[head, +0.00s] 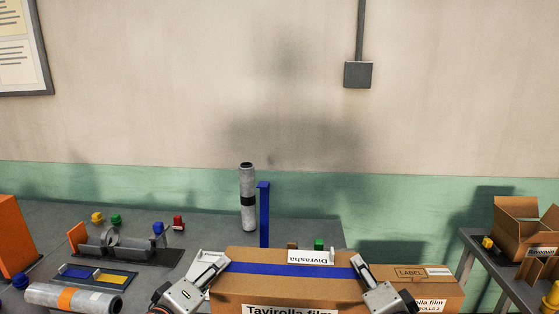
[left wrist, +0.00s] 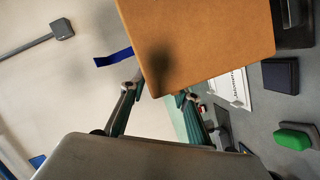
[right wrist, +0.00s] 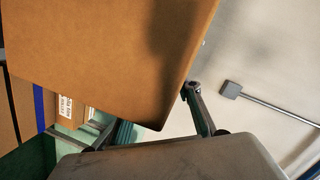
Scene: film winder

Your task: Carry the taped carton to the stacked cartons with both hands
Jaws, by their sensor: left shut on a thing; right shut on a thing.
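The taped carton (head: 290,285), brown with a blue tape band and a label on top, is at the bottom centre of the head view, its lower part cut off. My left gripper (head: 222,262) is shut on its left side and my right gripper (head: 358,262) on its right side. The carton fills much of the left wrist view (left wrist: 205,45) and the right wrist view (right wrist: 100,60). The stacked cartons (head: 440,286) show behind and right of it, partly hidden by my right gripper. The carton looks roughly level.
A grey workbench (head: 200,245) behind carries a film roll (head: 75,297), a winder (head: 130,248), an upright grey tube (head: 247,200) and a blue post (head: 264,215). At right, a side table (head: 480,255) holds an open carton (head: 522,222).

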